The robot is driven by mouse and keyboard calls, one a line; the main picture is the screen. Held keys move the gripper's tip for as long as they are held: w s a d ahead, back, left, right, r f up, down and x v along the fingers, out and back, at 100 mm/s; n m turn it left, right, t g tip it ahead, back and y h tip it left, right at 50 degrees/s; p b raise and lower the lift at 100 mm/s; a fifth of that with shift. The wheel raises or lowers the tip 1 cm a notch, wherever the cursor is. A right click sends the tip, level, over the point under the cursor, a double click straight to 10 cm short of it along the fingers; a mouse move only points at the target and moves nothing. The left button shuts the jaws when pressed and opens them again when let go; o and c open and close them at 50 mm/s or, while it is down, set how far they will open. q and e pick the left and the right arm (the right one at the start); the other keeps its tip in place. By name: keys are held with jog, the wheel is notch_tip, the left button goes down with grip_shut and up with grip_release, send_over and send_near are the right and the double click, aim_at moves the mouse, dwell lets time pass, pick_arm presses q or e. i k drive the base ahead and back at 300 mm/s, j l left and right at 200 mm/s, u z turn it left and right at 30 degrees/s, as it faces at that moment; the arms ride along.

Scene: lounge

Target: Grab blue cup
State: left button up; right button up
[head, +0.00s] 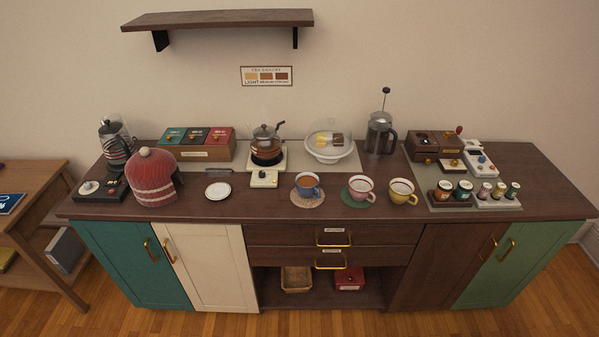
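A cup with blue on it (307,187) stands upright on a round tan coaster (307,201), near the front middle of the dark wooden counter (235,203). It looks filled with something brown, and its handle is at the right. A pink cup (360,190) on a green coaster (357,200) and a yellow cup (401,193) stand to its right. Neither of my grippers shows in the head view.
A small cream box (264,179) and a white saucer (218,191) are left of the cup. Behind are a kettle on a stand (266,147), a glass-domed dish (329,149) and a French press (380,135). A shelf (218,19) hangs above.

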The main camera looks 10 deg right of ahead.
aim_at(307, 183)
jog(key=i+l, duration=0.2)
jog(key=i, duration=0.15)
jog(key=i+l+z, duration=0.1)
jog(key=i, duration=0.3)
jog(key=i+l, duration=0.65)
jog(key=l+z, duration=0.05)
